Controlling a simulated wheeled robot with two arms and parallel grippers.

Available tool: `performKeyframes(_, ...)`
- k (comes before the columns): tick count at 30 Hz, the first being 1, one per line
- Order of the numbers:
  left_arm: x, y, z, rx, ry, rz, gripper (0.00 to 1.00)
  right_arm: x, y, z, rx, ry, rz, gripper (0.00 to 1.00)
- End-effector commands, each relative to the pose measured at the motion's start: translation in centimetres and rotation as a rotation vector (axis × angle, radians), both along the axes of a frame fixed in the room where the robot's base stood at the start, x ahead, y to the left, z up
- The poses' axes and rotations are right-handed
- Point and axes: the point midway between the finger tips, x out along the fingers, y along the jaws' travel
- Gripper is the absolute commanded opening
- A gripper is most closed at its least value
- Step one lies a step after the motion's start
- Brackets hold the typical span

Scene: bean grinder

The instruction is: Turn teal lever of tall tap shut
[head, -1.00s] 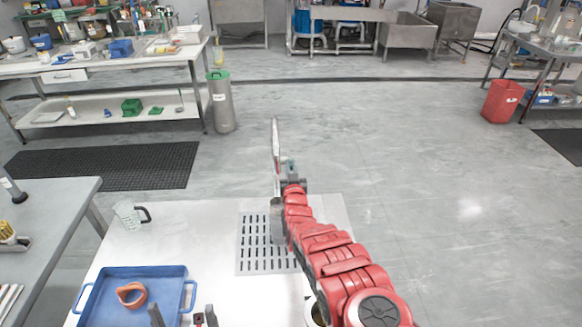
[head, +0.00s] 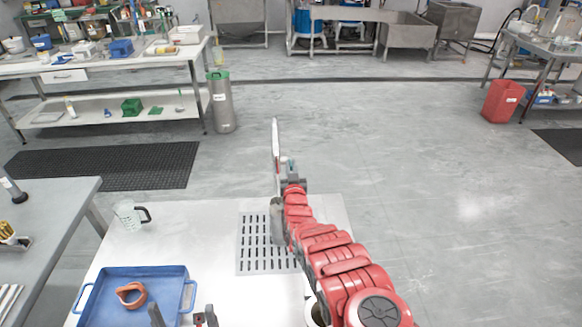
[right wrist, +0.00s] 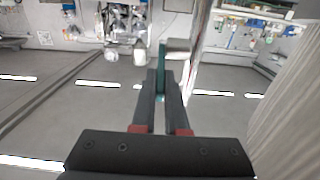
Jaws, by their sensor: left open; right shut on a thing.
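The tall tap (head: 276,145) stands upright at the far side of the white table, seen nearly from above as a thin silver column. My right gripper (head: 288,168) is up against it at the end of my red arm, which hides part of the tap. In the right wrist view my right gripper (right wrist: 161,84) is shut on the teal lever (right wrist: 162,54), which stands up between the fingertips. The tap's pale column (right wrist: 195,60) runs just right of the fingers. My left gripper (head: 183,317) is open and empty at the bottom edge of the head view.
A slotted drain plate (head: 254,250) lies on the table (head: 190,225) around the tap's foot. A clear measuring cup (head: 128,216) stands at the left. A blue tray (head: 172,272) with an orange ring-shaped thing (head: 131,295) lies in front.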

Motion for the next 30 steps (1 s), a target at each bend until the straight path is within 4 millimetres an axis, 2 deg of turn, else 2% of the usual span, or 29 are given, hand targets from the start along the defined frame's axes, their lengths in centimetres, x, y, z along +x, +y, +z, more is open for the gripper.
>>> performKeyframes(10, 0.0, 0.0, 0.2, 0.000, 0.000, 0.000, 1.00, 0.1, 0.0, 0.3, 0.000, 0.012, 0.000, 0.00)
performKeyframes(15, 0.0, 0.0, 1.1, 0.000, 0.000, 0.000, 1.00, 0.6, 0.0, 1.3, -0.001, 0.113, -0.001, 0.00)
performKeyframes(24, 0.0, 0.0, -0.9, 0.000, 0.000, 0.000, 1.00, 1.4, -0.2, 2.0, -0.001, 0.321, -0.007, 0.00)
performKeyframes(30, 0.0, 0.0, -1.1, 0.000, 0.000, 0.000, 1.00, 1.4, -0.1, 2.2, 0.000, 0.369, -0.001, 0.00)
